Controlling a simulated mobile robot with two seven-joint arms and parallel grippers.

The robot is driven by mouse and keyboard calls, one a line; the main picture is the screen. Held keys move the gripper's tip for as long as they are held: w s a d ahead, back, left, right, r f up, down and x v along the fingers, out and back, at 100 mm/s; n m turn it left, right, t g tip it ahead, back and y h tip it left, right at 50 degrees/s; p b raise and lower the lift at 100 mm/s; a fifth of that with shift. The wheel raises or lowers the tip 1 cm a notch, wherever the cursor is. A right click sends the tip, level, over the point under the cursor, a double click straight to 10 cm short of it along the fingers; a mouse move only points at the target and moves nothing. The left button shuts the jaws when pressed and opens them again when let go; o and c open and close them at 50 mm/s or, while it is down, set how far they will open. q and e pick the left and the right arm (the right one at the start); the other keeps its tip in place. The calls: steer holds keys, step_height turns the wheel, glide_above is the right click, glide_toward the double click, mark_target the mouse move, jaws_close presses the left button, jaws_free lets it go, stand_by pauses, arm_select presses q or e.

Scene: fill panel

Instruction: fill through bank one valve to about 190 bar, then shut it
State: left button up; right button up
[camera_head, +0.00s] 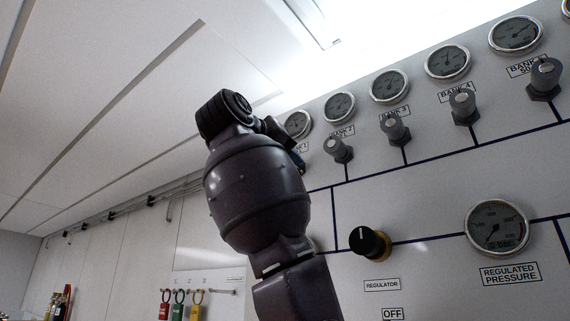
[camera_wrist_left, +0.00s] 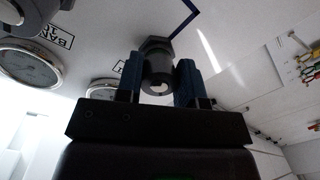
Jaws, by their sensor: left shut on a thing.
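My left gripper (camera_head: 296,157) reaches up to the far left end of the bank row on the panel. In the left wrist view its two blue-padded fingers (camera_wrist_left: 158,85) are shut on the bank one valve (camera_wrist_left: 156,68), a grey knob on a hexagonal base, one finger on each side. In the head view my arm hides this valve. The bank one gauge (camera_head: 297,124) shows partly behind my wrist; its needle is too small to read. It also shows partly in the left wrist view (camera_wrist_left: 103,89), cut off by the gripper body. My right gripper is not in view.
The bank two valve (camera_head: 338,150) is close to the right of my gripper, with further valves and gauges beyond. Below are the black regulator knob (camera_head: 369,242) and the regulated pressure gauge (camera_head: 497,228).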

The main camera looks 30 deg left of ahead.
arm_select(q)
steer(key=n, duration=0.4)
steer(key=shift+r, duration=0.1)
steer(key=shift+n, duration=1.1)
steer(key=shift+s+r+n+h, duration=0.1)
steer(key=shift+n+h, duration=0.2)
steer(key=shift+n, duration=0.6)
steer(key=n, duration=0.3)
steer(key=shift+n+p, duration=0.3)
steer(key=shift+n, duration=1.4)
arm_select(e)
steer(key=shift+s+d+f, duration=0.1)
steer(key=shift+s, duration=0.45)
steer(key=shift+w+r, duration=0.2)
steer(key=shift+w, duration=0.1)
